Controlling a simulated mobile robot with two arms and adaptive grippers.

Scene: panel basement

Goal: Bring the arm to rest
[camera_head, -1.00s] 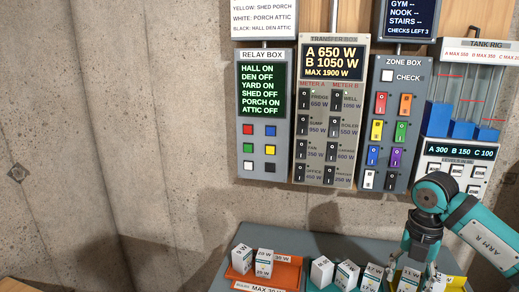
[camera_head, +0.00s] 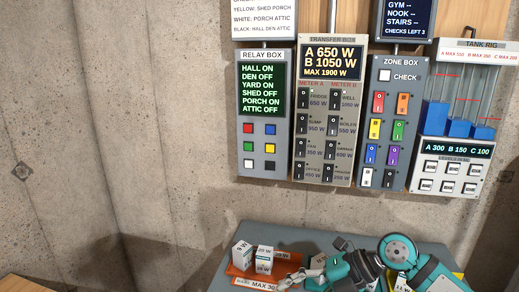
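My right arm, teal and grey, comes in from the lower right over the grey table (camera_head: 290,238). Its gripper (camera_head: 292,281) points left and lies low, beside the orange tray (camera_head: 240,270). The fingers are small and partly merged with pale shapes behind them, so I cannot tell whether they are open or shut. No held object is clearly visible. My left gripper is not in view.
Two white boxes (camera_head: 242,254) (camera_head: 264,260) stand in the orange tray. On the wall hang the relay box (camera_head: 263,170), transfer box (camera_head: 325,180), zone box (camera_head: 384,120) and tank rig (camera_head: 456,165).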

